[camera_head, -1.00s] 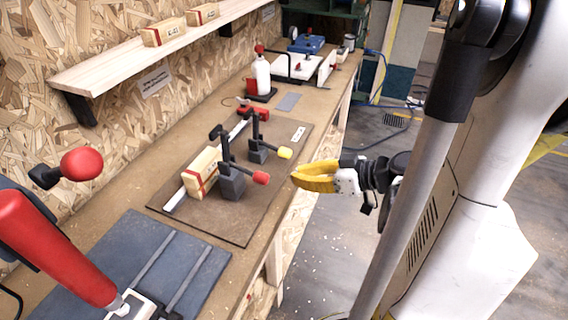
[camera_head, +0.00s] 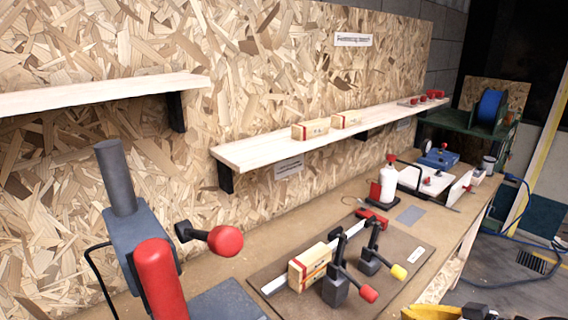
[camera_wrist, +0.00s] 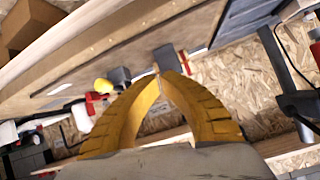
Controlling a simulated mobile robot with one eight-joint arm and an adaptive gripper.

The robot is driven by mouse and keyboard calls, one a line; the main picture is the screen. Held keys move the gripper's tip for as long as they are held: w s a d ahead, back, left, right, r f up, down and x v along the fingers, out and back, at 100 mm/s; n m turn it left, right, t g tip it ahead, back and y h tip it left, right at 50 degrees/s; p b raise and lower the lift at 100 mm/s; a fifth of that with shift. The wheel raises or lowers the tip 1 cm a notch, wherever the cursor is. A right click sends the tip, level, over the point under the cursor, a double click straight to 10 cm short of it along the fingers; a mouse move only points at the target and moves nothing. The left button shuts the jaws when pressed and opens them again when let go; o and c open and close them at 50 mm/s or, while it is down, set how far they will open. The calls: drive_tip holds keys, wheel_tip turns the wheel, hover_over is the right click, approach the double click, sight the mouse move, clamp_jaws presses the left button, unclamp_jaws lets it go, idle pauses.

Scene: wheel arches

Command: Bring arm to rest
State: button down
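My gripper (camera_wrist: 158,74) shows in the wrist view with its two yellow fingers meeting at the tips and nothing seen between them. Behind the fingertips are parts of the workbench (camera_wrist: 120,55), seen at a steep tilt. In the head view only a yellow piece of my gripper (camera_head: 432,313) shows at the bottom edge, right of the middle, in front of the workbench (camera_head: 250,262). The rest of my arm is mostly out of that view.
A board with clamps (camera_head: 395,258) and a wooden block (camera_head: 309,267) lies on the bench. A red-handled tool (camera_head: 160,280) stands at the near left. Shelves (camera_head: 250,152) run along the wall. A bottle (camera_head: 389,180) stands farther back. Floor is open at right.

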drive_tip(key=s+a+r+m+g+h, duration=0.1)
drive_tip(key=s+a+r+m+h, duration=0.1)
drive_tip(key=a, duration=0.3)
drive_tip(key=s+a+r+m+g+h, duration=0.1)
drive_tip(key=s+a+r+m+h, duration=0.1)
drive_tip(key=a+r+h, duration=0.2)
drive_tip(key=a, duration=0.2)
drive_tip(key=shift+s+a+g+h, duration=0.25)
drive_tip(key=shift+a+g+h, duration=0.05)
drive_tip(key=shift+g, duration=0.1)
